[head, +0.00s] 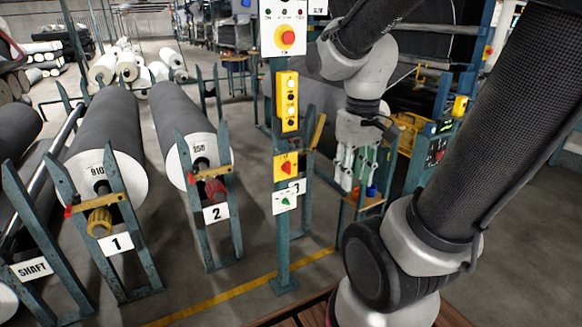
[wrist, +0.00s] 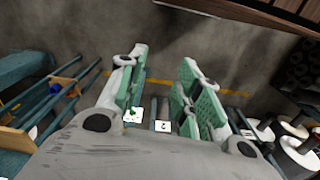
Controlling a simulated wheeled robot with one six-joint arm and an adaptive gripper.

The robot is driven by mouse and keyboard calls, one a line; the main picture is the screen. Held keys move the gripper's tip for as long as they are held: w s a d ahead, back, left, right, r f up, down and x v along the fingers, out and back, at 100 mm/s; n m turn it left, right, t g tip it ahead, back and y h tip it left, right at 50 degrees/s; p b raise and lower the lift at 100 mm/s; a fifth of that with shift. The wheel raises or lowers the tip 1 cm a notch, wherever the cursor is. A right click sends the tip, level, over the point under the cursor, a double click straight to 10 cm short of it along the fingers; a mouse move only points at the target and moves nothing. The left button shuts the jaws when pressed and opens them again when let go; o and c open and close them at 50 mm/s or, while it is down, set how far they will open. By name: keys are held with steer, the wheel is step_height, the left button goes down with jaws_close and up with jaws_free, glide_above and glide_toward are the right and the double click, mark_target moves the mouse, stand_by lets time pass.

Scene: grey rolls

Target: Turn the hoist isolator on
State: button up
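A blue-green post (head: 282,235) carries several controls in the head view. A yellow box with a red rotary handle (head: 286,168) sits at mid-height. A white plate with a green knob (head: 285,202) is just below it. Their labels are too small to read, so I cannot tell for sure which is the hoist isolator. My gripper (head: 358,180) hangs to the right of the post, apart from these controls, fingers pointing down. In the wrist view my gripper (wrist: 164,62) is open and empty, its two green-padded fingers well apart.
A yellow button station (head: 287,101) and a box with a red stop button (head: 285,38) are higher on the post. Grey rolls (head: 108,130) on numbered stands fill the left. A rack (head: 362,203) with coloured items stands behind my gripper. Floor shows around the post.

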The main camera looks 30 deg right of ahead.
steer(key=w+d+f, duration=0.3)
steer(key=w+f, duration=0.3)
steer(key=f, duration=0.5)
steer(key=w+d+f, duration=0.4)
steer(key=w+f, duration=0.2)
steer(key=f, duration=0.5)
steer(key=n+t, duration=0.1)
steer(key=t, duration=1.7)
glide_toward(288, 168)
steer(key=d+r, duration=0.1)
steer(key=r, duration=0.1)
steer(key=w, duration=0.8)
steer(key=shift+w+y, duration=0.25)
steer(key=shift+y, duration=0.05)
steer(key=shift+a+r, duration=0.1)
